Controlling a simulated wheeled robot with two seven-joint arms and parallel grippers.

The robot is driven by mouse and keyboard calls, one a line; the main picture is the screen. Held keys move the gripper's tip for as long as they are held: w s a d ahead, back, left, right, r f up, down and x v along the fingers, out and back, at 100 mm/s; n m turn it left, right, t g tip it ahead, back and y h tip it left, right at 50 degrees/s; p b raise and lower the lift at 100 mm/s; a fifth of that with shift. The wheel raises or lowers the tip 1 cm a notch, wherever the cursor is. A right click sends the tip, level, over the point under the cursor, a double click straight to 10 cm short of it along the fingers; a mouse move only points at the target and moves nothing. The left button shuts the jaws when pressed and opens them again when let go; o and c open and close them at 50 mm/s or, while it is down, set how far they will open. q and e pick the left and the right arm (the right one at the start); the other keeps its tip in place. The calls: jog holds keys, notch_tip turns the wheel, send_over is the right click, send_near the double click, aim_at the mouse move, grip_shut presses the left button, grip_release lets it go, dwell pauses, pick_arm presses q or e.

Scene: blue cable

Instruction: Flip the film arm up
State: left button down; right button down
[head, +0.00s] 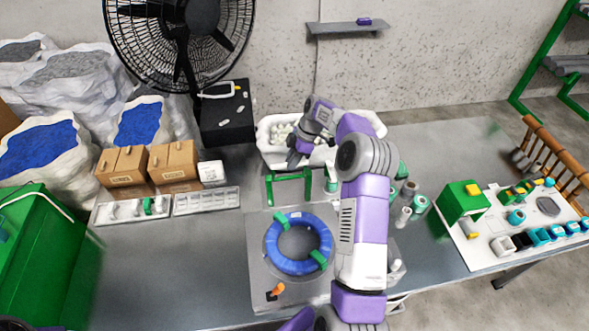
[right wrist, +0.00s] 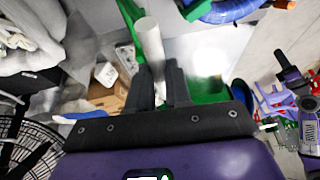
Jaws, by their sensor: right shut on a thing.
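My right gripper (head: 297,156) is above the back of the workstation, by the green frame (head: 289,187). In the right wrist view my right gripper (right wrist: 160,92) has its dark fingers closed around a white rod (right wrist: 150,42), which looks like part of the film arm. The rod stands out beyond the fingertips beside a green bar. A blue cable coil (head: 328,238) with green clips lies on the grey plate in front of the frame; its edge also shows in the right wrist view (right wrist: 225,12). My left gripper is not in view.
A white bin (head: 375,124) stands behind the frame. Cardboard boxes (head: 174,160) and white trays (head: 206,201) are on the left. Green and white spools (head: 419,204) stand right of my arm. A white board (head: 480,252) with parts is at the right. The table's front left is clear.

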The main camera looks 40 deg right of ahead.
jog(key=w+d+p, duration=0.2)
jog(key=w, duration=0.1)
jog(key=w+d+f+p, duration=0.1)
jog(key=p, duration=0.1)
jog(key=shift+w+f, duration=0.1)
jog(key=shift+w, duration=0.25)
dwell(0.3)
dwell(0.4)
jog(key=c, duration=1.4)
grip_release()
jog(key=shift+w, duration=0.1)
jog(key=o, duration=0.3)
jog(key=shift+w+d+f, duration=0.25)
jog(key=shift+w, duration=0.15)
jog(key=shift+o, duration=0.2)
jog(key=shift+a+r, duration=0.15)
jog(key=shift+r, duration=0.15)
